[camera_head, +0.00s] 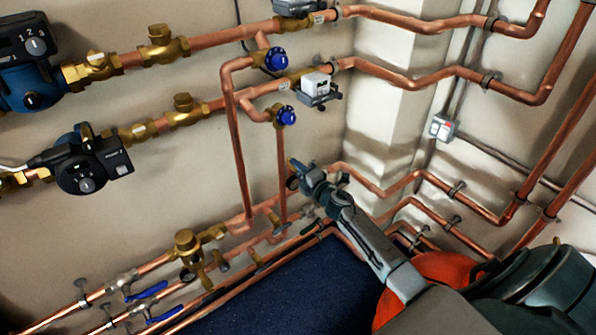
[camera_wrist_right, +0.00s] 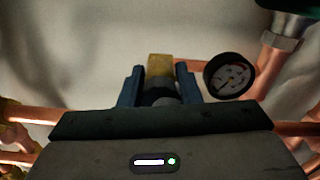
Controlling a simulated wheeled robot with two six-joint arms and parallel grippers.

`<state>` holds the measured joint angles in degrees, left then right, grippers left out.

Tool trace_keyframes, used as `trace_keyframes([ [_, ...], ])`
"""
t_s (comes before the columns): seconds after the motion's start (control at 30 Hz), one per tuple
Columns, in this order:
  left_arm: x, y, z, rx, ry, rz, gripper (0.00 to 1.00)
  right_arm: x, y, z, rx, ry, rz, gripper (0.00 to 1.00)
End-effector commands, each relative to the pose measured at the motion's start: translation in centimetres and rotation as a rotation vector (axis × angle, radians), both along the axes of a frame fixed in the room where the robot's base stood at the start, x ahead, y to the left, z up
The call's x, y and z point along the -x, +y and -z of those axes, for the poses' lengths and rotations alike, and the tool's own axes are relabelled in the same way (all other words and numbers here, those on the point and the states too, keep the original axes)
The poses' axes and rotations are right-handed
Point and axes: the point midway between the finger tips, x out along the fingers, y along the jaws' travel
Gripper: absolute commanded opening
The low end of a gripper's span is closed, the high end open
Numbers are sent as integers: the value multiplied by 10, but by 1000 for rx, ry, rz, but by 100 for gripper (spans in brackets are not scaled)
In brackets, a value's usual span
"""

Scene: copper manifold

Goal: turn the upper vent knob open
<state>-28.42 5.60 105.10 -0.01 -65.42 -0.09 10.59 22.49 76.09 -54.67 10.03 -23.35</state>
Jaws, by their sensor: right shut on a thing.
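My right gripper (camera_head: 304,174) reaches in from the lower right to the pipework in the middle of the head view. In the right wrist view, its two dark fingers (camera_wrist_right: 159,88) stand on either side of a dark round vent knob (camera_wrist_right: 160,97), shut on it. A brass-yellow fitting (camera_wrist_right: 160,66) shows just beyond the knob, between the fingertips. The knob's turned angle cannot be made out. In the head view my gripper largely hides the knob. My left gripper is not in view.
A round black gauge (camera_wrist_right: 229,75) sits close to the right of the fingers. Two blue knobs (camera_head: 276,58) (camera_head: 286,115) are on copper pipes above. A pump (camera_head: 80,168) is at left. Blue-handled valves (camera_head: 147,291) are at lower left. Copper pipes (camera_head: 385,188) run close behind my arm.

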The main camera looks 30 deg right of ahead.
Motion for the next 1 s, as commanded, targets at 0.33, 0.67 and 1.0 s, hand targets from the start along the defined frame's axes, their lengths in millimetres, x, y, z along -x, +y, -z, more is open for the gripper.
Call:
trace_keyframes([
  [0.33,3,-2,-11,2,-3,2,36,1,1,2,143,-9,-2,8],
  [0.67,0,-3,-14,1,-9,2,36,1,1,2,171,-10,-1,8],
  [1.0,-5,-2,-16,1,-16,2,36,1,0,2,170,-10,-1,50],
])
